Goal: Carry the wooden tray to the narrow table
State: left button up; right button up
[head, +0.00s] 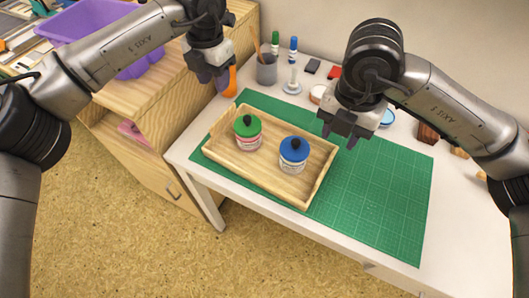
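The wooden tray (262,176) lies flat on a green cutting mat on the white table (196,166), towards its left end. In it stand two jars, a green-lidded one (249,142) and a blue-lidded one (293,166), both upright. My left gripper (212,80) is empty, with its fingers apart, above and behind the tray's left end. My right gripper (340,137) is empty, with its fingers apart, above the mat near the tray's right end. Neither gripper touches the tray. I cannot tell which surface is the narrow table.
The green mat (385,190) is bare right of the tray. Behind it stand a grey cup (266,70), an orange item (231,82), markers (293,50) and small pads (313,66). A wooden cabinet (120,122) with a purple bin (85,22) is at the left. Open floor (110,235) lies in front.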

aim_at(222, 115)
pick_arm(q)
jog(key=shift+f, duration=0.1)
